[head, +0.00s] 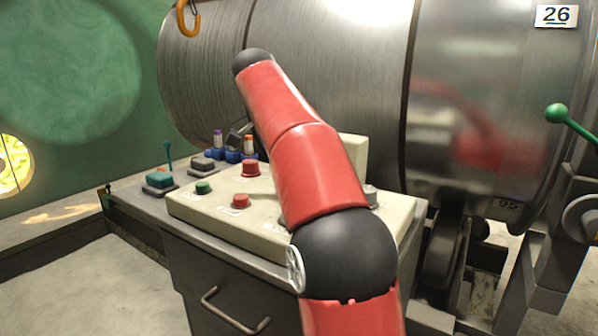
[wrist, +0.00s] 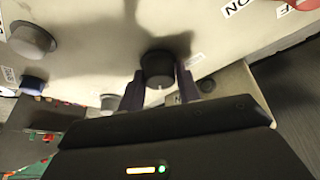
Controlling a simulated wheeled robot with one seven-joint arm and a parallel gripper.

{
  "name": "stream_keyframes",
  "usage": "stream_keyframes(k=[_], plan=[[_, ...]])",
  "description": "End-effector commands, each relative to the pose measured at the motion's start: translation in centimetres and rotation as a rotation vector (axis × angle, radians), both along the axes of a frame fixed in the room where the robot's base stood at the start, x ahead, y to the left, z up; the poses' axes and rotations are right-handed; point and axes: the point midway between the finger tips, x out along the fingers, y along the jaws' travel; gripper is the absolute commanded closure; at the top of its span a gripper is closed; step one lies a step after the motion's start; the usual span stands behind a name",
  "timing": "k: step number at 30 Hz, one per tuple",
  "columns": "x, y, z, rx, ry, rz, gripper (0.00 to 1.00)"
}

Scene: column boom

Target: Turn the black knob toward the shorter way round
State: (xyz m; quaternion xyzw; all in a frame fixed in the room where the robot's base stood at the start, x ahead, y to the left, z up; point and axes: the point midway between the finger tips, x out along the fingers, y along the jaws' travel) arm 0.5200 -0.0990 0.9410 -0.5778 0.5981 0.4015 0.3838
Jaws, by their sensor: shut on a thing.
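The black knob (wrist: 158,66) stands on the pale control panel (wrist: 105,20) in the wrist view, with a small light mark on its lower front. My gripper (wrist: 160,92) has one finger on each side of the knob and is shut on it. In the head view my red arm hides the knob and the gripper. The panel (head: 210,212) also shows there, on top of a grey cabinet.
A large grey knob (wrist: 32,40) stands left of the black knob in the wrist view. In the head view, red buttons (head: 250,169) and a green button (head: 203,187) sit on the panel's left. A big metal drum (head: 330,70) rises behind.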

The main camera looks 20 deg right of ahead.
Motion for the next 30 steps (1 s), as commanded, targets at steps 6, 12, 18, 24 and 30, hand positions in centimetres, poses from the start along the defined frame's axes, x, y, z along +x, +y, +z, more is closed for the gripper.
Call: stream_keyframes(k=[6, 12, 18, 24, 30], plan=[[-0.01, -0.04, 0.08, -0.001, -0.002, -0.018, 0.89], [-0.01, -0.04, 0.08, -0.001, -0.002, -0.018, 0.89], [0.0, -0.04, 0.07, -0.001, -0.002, -0.017, 0.51], [0.0, -0.02, 0.04, 0.0, -0.001, -0.016, 0.45], [0.01, -0.01, 0.01, 0.0, 0.0, -0.015, 0.45]])
